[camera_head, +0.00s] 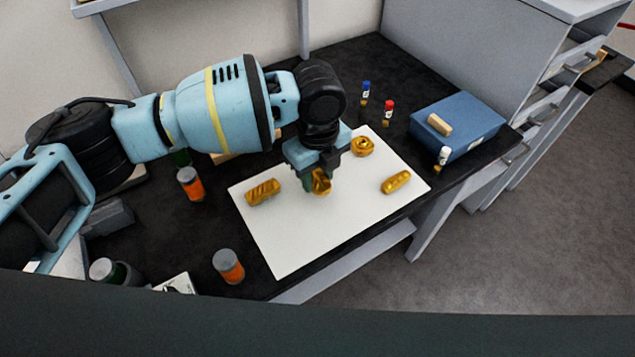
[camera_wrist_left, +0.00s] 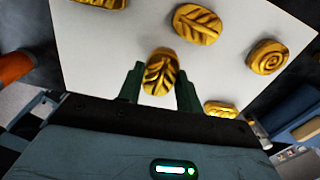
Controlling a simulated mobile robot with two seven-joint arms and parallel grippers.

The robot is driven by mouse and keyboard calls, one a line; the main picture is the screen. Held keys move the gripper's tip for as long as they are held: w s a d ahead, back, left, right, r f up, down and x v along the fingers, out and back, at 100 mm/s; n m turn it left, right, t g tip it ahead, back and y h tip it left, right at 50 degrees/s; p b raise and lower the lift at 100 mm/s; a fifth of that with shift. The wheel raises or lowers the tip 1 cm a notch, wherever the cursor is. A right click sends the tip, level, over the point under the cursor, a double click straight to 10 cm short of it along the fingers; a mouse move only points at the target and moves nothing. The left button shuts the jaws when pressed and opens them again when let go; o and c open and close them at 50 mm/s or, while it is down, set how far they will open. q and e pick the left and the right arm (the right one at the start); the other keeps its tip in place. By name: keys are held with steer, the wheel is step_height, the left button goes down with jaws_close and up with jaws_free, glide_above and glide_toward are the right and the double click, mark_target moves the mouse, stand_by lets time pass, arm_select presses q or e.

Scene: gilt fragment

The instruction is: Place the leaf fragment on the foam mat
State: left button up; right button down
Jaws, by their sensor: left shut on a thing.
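The white foam mat (camera_head: 290,240) lies on the black table. My left gripper (camera_head: 318,182) points down over the middle of the mat and is shut on a gold fragment (camera_head: 321,186). In the left wrist view this fragment (camera_wrist_left: 160,72) shows leaf-like veins between the two fingers (camera_wrist_left: 160,88). I cannot tell whether it touches the mat. Other gold pieces lie on the mat: a ridged one (camera_head: 263,192) on the left, a spiral one (camera_head: 362,147) behind and an oblong one (camera_head: 396,182) on the right. A veined piece (camera_wrist_left: 198,24) shows in the wrist view. My right gripper is out of view.
A blue box (camera_head: 470,125) with a tan block (camera_head: 439,125) stands at the right. Small vials with blue (camera_head: 365,92), red (camera_head: 388,112) and white (camera_head: 442,158) caps stand near it. Orange jars (camera_head: 190,185) (camera_head: 228,267) stand left of the mat. The mat's front part is clear.

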mark_target(318, 177)
arm_select(q)
step_height(318, 177, down, 3)
steer(key=shift+f, duration=0.2)
steer(key=shift+f, duration=0.2)
steer(key=o, duration=1)
steer(key=shift+c, duration=0.2)
steer(key=shift+r, duration=0.15)
step_height(318, 177, up, 12)
steer(key=shift+r, duration=0.1)
steer(key=shift+s, duration=0.1)
